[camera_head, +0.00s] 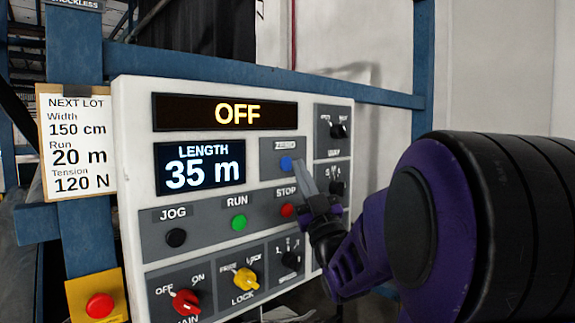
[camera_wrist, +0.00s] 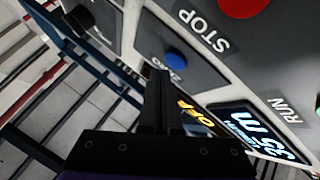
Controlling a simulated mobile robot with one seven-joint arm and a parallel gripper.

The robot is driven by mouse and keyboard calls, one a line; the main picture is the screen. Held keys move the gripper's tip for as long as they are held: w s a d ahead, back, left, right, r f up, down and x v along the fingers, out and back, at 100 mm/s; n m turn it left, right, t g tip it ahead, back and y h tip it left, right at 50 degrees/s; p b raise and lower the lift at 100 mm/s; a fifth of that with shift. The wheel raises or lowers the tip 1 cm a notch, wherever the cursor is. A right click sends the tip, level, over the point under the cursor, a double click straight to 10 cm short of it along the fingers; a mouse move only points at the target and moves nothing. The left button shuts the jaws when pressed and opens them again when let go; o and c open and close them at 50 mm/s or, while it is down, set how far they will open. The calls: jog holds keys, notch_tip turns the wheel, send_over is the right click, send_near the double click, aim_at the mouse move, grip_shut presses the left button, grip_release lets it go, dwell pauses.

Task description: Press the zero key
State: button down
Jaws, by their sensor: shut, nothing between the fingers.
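The zero key is a round blue button (camera_head: 286,163) under a ZERO label on the white control panel (camera_head: 133,100). It also shows in the wrist view as a blue button (camera_wrist: 176,60) in the upper middle, with its label partly beside my fingertips. My gripper (camera_head: 303,168) is shut and empty, its tips just right of the blue button in the head view. In the wrist view my fingertips (camera_wrist: 156,74) end a little short of the button. I see no contact, and the depth gap is hard to judge. The upper display (camera_head: 237,112) reads OFF.
The LENGTH display (camera_head: 199,166) reads 35 m. Close by are a red STOP button (camera_head: 287,209), a green RUN button (camera_head: 239,223) and a black JOG button (camera_head: 176,237). Red MAIN (camera_head: 186,302) and yellow LOCK (camera_head: 245,279) knobs sit lower. A note (camera_head: 77,145) hangs at left.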

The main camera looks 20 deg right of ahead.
jog(key=shift+w+f+b, duration=0.15)
jog(key=shift+w+b, duration=0.05)
jog(key=shift+b, duration=0.25)
jog(key=shift+w+a, duration=0.1)
jog(key=shift+w, duration=0.1)
jog(key=shift+w+a+b, duration=0.15)
jog(key=shift+w+b, duration=0.25)
jog(key=shift+b, duration=0.2)
dwell(0.5)
dwell(0.3)
jog(key=shift+s+d+b, duration=0.25)
jog(key=shift+s+b, duration=0.35)
jog(key=shift+s, duration=0.2)
jog(key=s, duration=0.1)
jog(key=s+d+b, duration=0.1)
jog(key=s, duration=0.1)
jog(key=s+b, duration=0.1)
jog(key=shift+s+d, duration=0.35)
jog(key=shift+d, duration=0.05)
